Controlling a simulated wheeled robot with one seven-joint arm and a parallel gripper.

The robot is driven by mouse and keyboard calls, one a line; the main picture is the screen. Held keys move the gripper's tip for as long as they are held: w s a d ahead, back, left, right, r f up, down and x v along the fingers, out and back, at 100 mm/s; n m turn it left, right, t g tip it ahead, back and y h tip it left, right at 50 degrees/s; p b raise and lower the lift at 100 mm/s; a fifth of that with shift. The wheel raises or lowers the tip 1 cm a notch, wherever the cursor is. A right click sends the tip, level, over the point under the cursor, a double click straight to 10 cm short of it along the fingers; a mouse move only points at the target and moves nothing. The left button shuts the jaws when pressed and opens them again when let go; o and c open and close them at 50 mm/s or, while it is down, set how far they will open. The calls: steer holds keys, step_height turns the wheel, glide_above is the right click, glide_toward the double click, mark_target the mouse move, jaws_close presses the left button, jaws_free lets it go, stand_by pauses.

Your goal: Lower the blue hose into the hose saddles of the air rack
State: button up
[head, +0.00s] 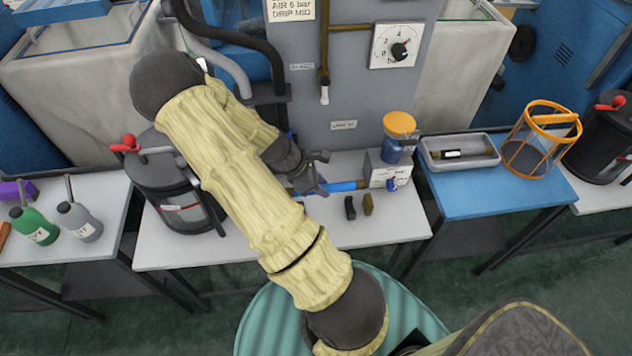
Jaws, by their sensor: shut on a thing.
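The blue hose (345,186) is a short bright blue length that shows just right of my gripper (318,172), low over the white table. My gripper is shut on the blue hose, and my arm and gripper hide the hose's left part. The hose's right end reaches toward a small pale box (386,173) with a label and a blue fitting; I cannot tell whether they touch. I cannot pick out the hose saddles of the air rack, and my arm covers much of that area.
A blue jar with an orange lid (399,128) stands behind the pale box. A black block (350,208) and an olive block (368,204) stand in front of the hose. A dark canister (175,190) stands left. A grey tray (461,166) and orange basket (541,138) are right.

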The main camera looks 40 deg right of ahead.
steer(key=shift+s+d, duration=0.1)
steer(key=shift+s, duration=0.25)
step_height(320, 180, down, 6)
steer(key=b, duration=0.5)
steer(key=shift+w+r+b, duration=0.1)
steer(key=shift+r+b, duration=0.1)
steer(key=shift+b, duration=0.1)
steer(key=shift+f+b, duration=0.8)
steer(key=shift+f, duration=1.1)
steer(key=o, duration=1.7)
steer(key=shift+r+p, duration=4.3)
steer(key=shift+r, duration=0.3)
